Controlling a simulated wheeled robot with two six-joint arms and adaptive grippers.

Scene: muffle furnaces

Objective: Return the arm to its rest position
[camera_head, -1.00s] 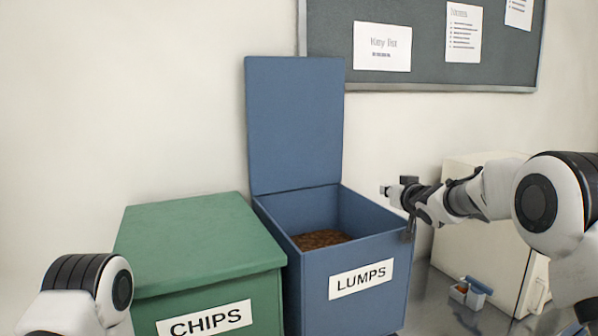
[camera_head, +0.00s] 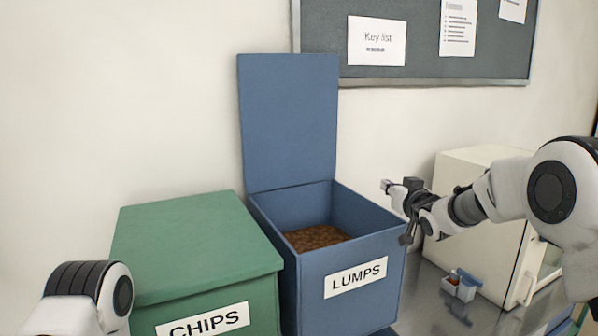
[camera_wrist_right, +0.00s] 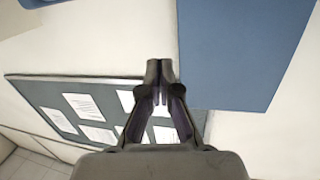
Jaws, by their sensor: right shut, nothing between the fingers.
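My right arm comes in from the right in the head view, and its gripper (camera_head: 406,240) hangs beside the right front corner of the blue LUMPS bin (camera_head: 310,285). I cannot tell whether it touches the bin. In the right wrist view the right gripper (camera_wrist_right: 160,64) has its fingers together with nothing between them. Of my left arm only a rounded joint shows at the lower left of the head view; its gripper is out of view.
The LUMPS bin's lid (camera_head: 288,125) stands open, with brown material (camera_head: 318,238) inside. The closed green CHIPS bin (camera_head: 195,245) is left of it. A cream furnace (camera_head: 462,240) and a small box (camera_head: 462,288) are at right. A noticeboard (camera_head: 425,60) hangs behind.

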